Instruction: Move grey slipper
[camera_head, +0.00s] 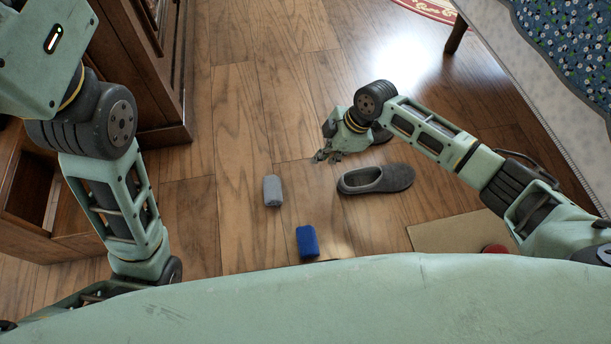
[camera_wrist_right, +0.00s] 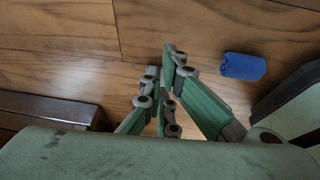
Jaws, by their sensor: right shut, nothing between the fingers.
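A dark grey slipper (camera_head: 376,179) lies on the wooden floor in the head view, its opening facing up and its rounded toe to the right. My right gripper (camera_head: 319,157) is just beyond and left of it, low over the floor, and does not hold it. In the right wrist view the fingers (camera_wrist_right: 165,88) are closed together and empty. A dark grey shape (camera_head: 381,135) shows partly behind the right wrist; I cannot tell if it is a second slipper. My left arm is at the left, but its gripper is out of view.
A grey roll (camera_head: 272,190) and a blue roll (camera_head: 307,241) lie on the floor left of the slipper; the blue one also shows in the right wrist view (camera_wrist_right: 243,66). A wooden cabinet (camera_head: 150,70) stands at left, a bed (camera_head: 560,60) at upper right.

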